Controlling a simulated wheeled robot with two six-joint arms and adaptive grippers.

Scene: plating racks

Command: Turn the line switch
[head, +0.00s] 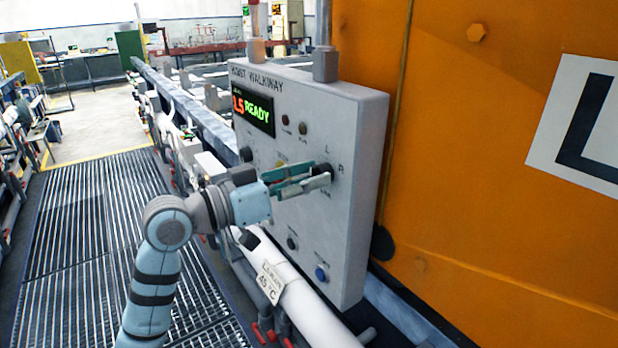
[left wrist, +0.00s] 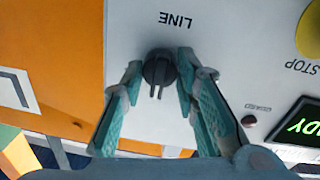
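The line switch is a black round knob (left wrist: 158,70) on the grey control panel, under an upside-down LINE label in the left wrist view. My right gripper is not in view.
The control panel (head: 350,235) has a lit READY display (head: 254,112), small knobs and a blue button (head: 320,273). An orange wall (head: 470,200) stands close on the right. A white pipe (head: 300,308) runs below. The grated walkway (head: 75,250) on the left is clear.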

